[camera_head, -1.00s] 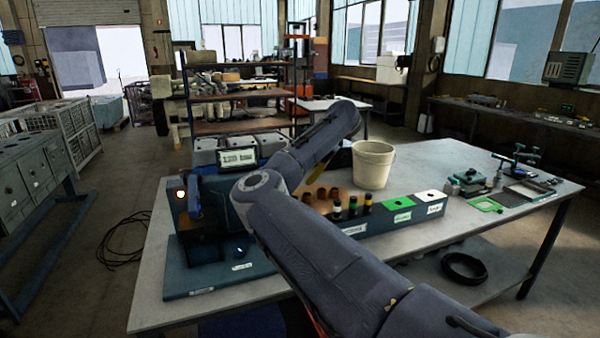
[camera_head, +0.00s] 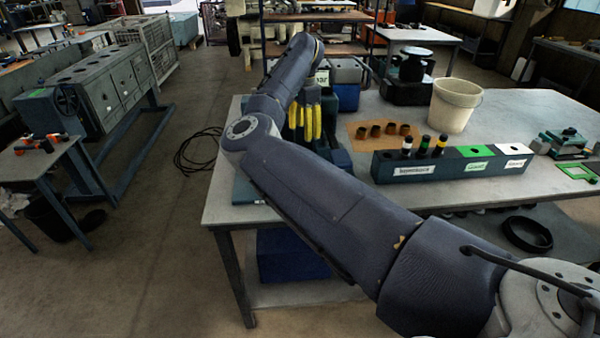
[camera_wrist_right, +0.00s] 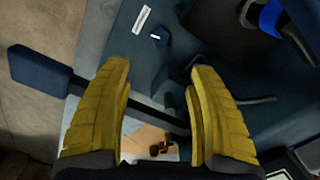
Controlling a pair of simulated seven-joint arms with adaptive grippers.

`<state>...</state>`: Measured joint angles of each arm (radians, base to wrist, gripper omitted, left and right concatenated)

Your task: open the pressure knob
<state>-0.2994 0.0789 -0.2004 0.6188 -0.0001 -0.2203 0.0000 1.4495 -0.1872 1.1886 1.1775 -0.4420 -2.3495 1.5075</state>
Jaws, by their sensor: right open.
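A small dark round knob (camera_wrist_right: 160,36) with a white mark shows in the right wrist view, beside a white label on a dark blue surface; it looks like the pressure knob. It lies just beyond my right gripper's fingertips, between their lines, with no visible contact. My right gripper (camera_wrist_right: 161,68) has its yellow fingers apart with nothing held. In the head view, my right gripper (camera_head: 304,138) points down over the test rig at the bench's left end. My arm hides most of the rig and the knob there. My left gripper is not in view.
A lever with a dark blue handle (camera_wrist_right: 38,76) passes across and beneath the fingers in the wrist view. On the bench stand a block with labelled compartments (camera_head: 390,166), a white bucket (camera_head: 455,105) and several brown parts on a board (camera_head: 358,136). The floor left of the bench is mostly clear.

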